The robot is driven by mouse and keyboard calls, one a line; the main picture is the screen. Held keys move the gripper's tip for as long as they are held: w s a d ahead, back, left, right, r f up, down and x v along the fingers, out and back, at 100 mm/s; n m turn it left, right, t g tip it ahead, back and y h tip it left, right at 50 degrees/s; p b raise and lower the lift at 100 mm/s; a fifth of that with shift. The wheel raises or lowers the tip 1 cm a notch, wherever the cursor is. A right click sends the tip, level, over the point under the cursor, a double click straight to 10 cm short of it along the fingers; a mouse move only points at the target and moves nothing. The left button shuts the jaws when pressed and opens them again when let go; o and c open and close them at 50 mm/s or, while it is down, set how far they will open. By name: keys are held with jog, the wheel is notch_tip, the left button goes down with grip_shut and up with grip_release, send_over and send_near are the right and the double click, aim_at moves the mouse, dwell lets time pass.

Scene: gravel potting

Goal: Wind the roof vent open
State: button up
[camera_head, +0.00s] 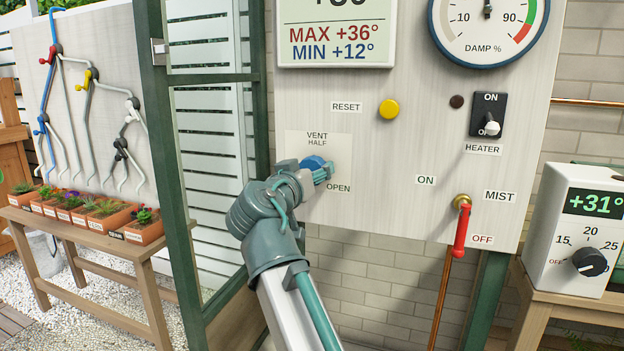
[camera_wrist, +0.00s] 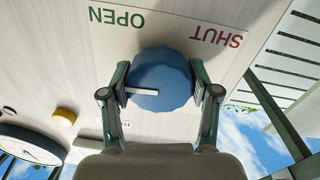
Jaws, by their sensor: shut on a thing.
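The blue round vent knob (camera_head: 313,161) sits on the light wall panel below a label reading VENT HALF. In the wrist view the knob (camera_wrist: 163,72) fills the space between my fingers, and its white pointer line points left, on the side of the word OPEN (camera_wrist: 116,17). The word SHUT (camera_wrist: 216,36) is upper right there; both words appear upside down. My gripper (camera_wrist: 160,94) is shut on the knob, one finger on each side. In the head view my gripper (camera_head: 319,172) hides part of the knob and the SHUT word.
A yellow reset button (camera_head: 389,109), a heater switch (camera_head: 488,115) and a red mist lever (camera_head: 461,230) are on the panel. A thermostat (camera_head: 577,230) stands at right. A bench (camera_head: 110,237) with several plant pots is at left, beyond a green post.

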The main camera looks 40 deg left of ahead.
jog(key=shift+m, duration=0.4)
jog(key=o, duration=1.2)
jog(key=shift+c, duration=0.2)
jog(key=v, duration=1.2)
